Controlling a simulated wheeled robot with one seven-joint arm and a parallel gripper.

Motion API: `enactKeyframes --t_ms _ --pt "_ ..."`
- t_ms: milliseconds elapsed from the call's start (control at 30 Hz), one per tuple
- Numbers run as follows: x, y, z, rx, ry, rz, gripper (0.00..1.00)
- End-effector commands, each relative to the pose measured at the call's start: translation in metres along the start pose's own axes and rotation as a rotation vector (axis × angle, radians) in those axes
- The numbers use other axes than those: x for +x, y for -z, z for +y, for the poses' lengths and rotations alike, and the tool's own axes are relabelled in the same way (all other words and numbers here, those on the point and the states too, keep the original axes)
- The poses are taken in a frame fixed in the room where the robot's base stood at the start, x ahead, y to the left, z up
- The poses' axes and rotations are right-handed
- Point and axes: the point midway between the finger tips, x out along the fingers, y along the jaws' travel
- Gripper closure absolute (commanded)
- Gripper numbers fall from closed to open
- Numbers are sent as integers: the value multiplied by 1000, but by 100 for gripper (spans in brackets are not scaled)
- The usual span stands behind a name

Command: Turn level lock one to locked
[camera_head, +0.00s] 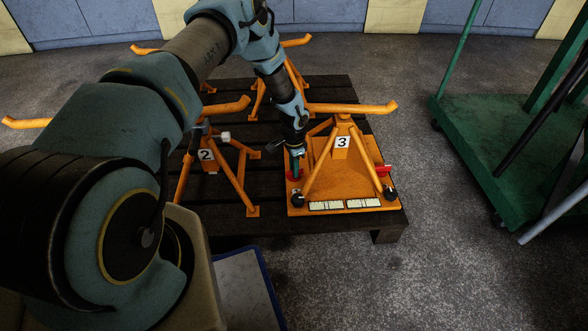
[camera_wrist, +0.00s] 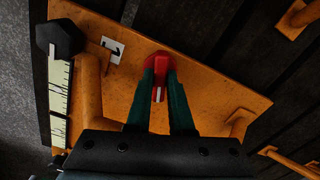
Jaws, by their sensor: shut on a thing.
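An orange jack stand (camera_head: 342,155) marked 3 stands on an orange base plate (camera_head: 345,186). The plate carries a red lock (camera_head: 292,176) at its left side and another red lock (camera_head: 383,170) at its right. My gripper (camera_head: 296,172) reaches down to the left lock. In the wrist view, the green fingers of my gripper (camera_wrist: 160,85) are shut on this red lock (camera_wrist: 159,60), whose bar with a white mark sits between them. A small white label (camera_wrist: 112,49) lies near the lock; its mark is hard to read.
Black knobs (camera_head: 298,199) (camera_head: 389,193) sit at the plate's front corners, with pale scales (camera_head: 345,204) between. Stand 2 (camera_head: 207,156) is close on the left of my gripper.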

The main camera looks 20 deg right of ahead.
Motion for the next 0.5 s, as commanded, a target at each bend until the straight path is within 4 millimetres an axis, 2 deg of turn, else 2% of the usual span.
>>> enactKeyframes --t_ms 200,500 --pt "1 -1 0 168 -2 -3 100" --pt "1 -2 0 317 -2 -3 100"
